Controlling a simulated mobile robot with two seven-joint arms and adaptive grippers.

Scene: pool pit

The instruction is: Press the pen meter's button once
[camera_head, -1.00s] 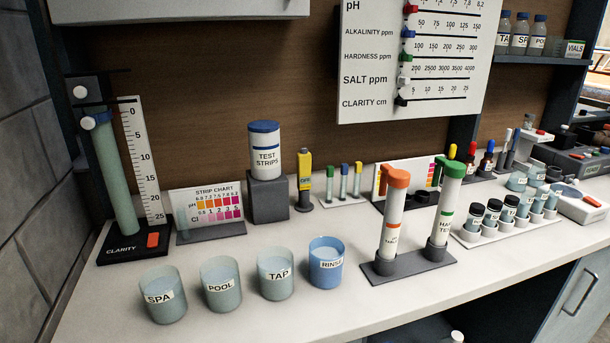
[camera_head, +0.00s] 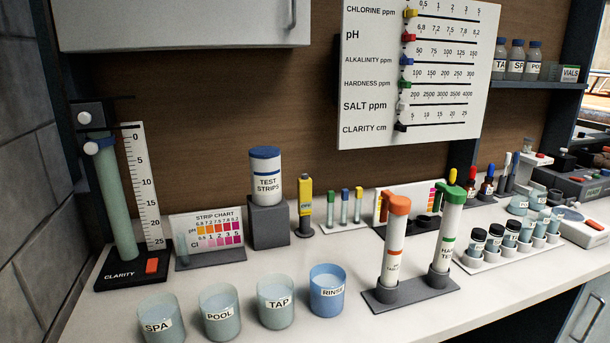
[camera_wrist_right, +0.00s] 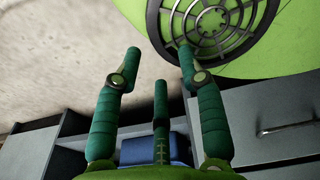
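The pen meter (camera_head: 305,200) is a slim yellow pen with a grey cap. It stands upright in a small dark base on the counter, between the test strips block and a small rack of capped vials. Its front has a small label or display, too small to read for certain. The button cannot be made out clearly. My right gripper (camera_wrist_right: 160,62) shows in the right wrist view with its green fingers spread apart and nothing between them. It is not in the head view, away from the pen meter. My left gripper is in no view.
Two tall capped tubes in a grey stand (camera_head: 411,294) are at the front right. The test strips tub (camera_head: 265,178) stands on a block left of the pen. A wall board (camera_head: 410,75) hangs above.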

